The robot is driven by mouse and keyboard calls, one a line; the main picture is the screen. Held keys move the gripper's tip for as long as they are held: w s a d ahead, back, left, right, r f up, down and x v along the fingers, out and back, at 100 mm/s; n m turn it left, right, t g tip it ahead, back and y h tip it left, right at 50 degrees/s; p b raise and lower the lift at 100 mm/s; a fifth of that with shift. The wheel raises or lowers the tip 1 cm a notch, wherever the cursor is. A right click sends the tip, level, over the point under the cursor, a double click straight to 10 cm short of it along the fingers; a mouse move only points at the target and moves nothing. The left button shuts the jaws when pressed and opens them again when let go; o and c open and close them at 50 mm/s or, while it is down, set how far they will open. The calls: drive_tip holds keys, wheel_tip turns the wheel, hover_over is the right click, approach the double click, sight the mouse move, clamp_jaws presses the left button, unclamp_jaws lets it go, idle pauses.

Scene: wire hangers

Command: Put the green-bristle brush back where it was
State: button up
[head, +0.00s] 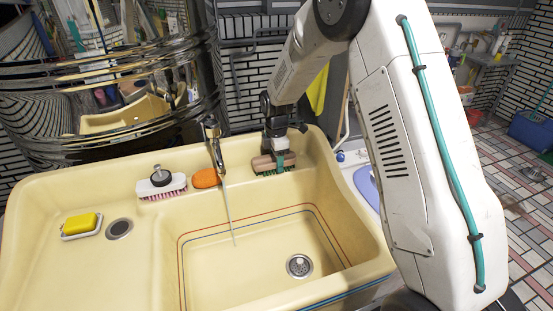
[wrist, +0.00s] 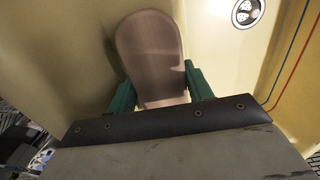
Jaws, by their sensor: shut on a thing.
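The green-bristle brush (head: 264,164) has a brown wooden back and dark green bristles. It is at the back ledge of the yellow sink, right of the tap. My gripper (head: 279,160) comes down over it from above and is shut on it. In the wrist view the brush's rounded brown back (wrist: 150,50) lies between the two green fingers of my gripper (wrist: 160,88). The bristles are hidden in the wrist view. I cannot tell whether they touch the ledge.
Left of the brush on the ledge of the sink (head: 60,190) are an orange sponge (head: 206,178), a pink-bristle brush (head: 160,187) with a black knob and yellow soap (head: 80,223) in a dish. The tap (head: 213,140) runs water into the basin, which has a drain (head: 299,265).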

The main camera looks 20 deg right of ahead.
drive_tip(key=o, duration=0.9)
drive_tip(key=shift+r, duration=0.1)
wheel_tip(320, 180, up, 12)
drive_tip(key=s+d+r+m, duration=0.1)
drive_tip(key=s+r+m, duration=0.3)
drive_tip(key=s+r, duration=0.5)
drive_tip(key=s+r+m, duration=0.5)
drive_tip(key=s+r, duration=0.1)
drive_tip(key=s, duration=0.6)
drive_tip(key=s+m, duration=0.3)
drive_tip(key=s, duration=0.4)
drive_tip(key=s+d+f+m, duration=0.1)
drive_tip(key=s+m, duration=0.2)
drive_tip(key=s, duration=0.4)
drive_tip(key=s+m+t, duration=0.1)
drive_tip(key=s+m, duration=0.2)
drive_tip(key=s, duration=0.4)
drive_tip(key=shift+d+f, duration=0.35)
drive_tip(key=shift+d, duration=0.05)
